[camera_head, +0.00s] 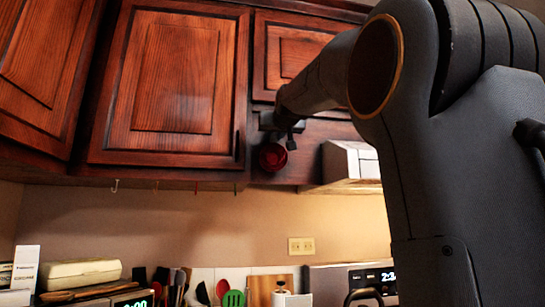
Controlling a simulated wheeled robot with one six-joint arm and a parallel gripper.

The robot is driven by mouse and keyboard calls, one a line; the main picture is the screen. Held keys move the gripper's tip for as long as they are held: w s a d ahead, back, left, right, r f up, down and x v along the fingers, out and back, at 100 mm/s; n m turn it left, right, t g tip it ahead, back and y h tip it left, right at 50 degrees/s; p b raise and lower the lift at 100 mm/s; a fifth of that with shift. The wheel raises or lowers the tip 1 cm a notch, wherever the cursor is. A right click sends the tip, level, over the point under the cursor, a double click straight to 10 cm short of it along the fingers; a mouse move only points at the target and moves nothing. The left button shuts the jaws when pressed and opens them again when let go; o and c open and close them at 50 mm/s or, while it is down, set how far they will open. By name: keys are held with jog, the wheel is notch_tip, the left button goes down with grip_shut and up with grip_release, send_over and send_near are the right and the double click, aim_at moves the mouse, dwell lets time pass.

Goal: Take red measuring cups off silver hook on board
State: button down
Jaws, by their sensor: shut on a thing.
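The red measuring cups (272,157) are at the end of my arm, below the upper cabinets and right of the large door. My gripper (290,141) is shut on them; my arm partly hides its fingers. The cups look nested, with the round opening facing me. A silver hook (115,186) hangs empty from the board (75,181) under the cabinets, far to the left of the cups. The cups are clear of this hook.
More small hooks, one of them red (196,188), hang along the board. A pale range hood (350,161) is right of the cups. Below are utensils (222,289), a wall outlet (301,247) and an appliance with a display (372,277). The wall between is clear.

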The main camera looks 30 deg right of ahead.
jog(key=shift+s+a+r, duration=0.15)
jog(key=shift+s+r, duration=0.25)
jog(key=shift+r, duration=0.05)
jog(key=s+a+r+b, duration=0.1)
jog(key=s+r, duration=0.2)
jog(key=s, duration=0.3)
jog(key=s+a+r+b, duration=0.1)
jog(key=s+a+r, duration=0.1)
jog(key=s+r, duration=0.2)
jog(key=v, duration=0.2)
jog(key=shift+s, duration=0.4)
jog(key=shift+r, duration=0.2)
jog(key=shift+r+p, duration=0.75)
jog(key=shift+r, duration=0.1)
jog(key=shift+s, duration=0.1)
jog(key=b+v, duration=0.4)
jog(key=v, duration=0.4)
jog(key=shift+s+a, duration=0.15)
jog(key=shift+s, duration=0.2)
